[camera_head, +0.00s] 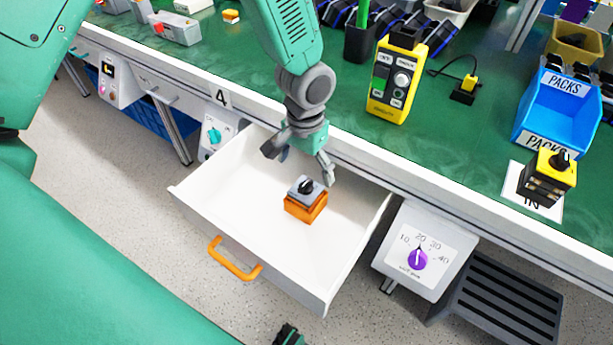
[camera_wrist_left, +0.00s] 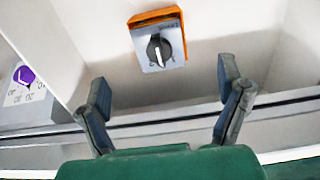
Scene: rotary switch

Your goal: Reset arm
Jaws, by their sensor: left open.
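My left gripper (camera_head: 298,160) hangs over the open white drawer (camera_head: 235,185), its fingers spread apart and empty. In the left wrist view both fingers of the left gripper (camera_wrist_left: 166,95) are apart with nothing between them. A rotary switch (camera_head: 306,198) with an orange base, grey top and black knob sits on the drawer floor, just below and to the right of the fingers. The switch also shows in the left wrist view (camera_wrist_left: 158,42), beyond the fingertips and apart from them. My right gripper does not clearly show.
The drawer has an orange handle (camera_head: 235,258). A purple dial panel (camera_head: 418,258) is to its right, and a teal dial (camera_head: 214,135) to its left. A yellow control box (camera_head: 397,78), a blue bin (camera_head: 560,105) and a yellow-black switch block (camera_head: 547,177) stand on the green worktop.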

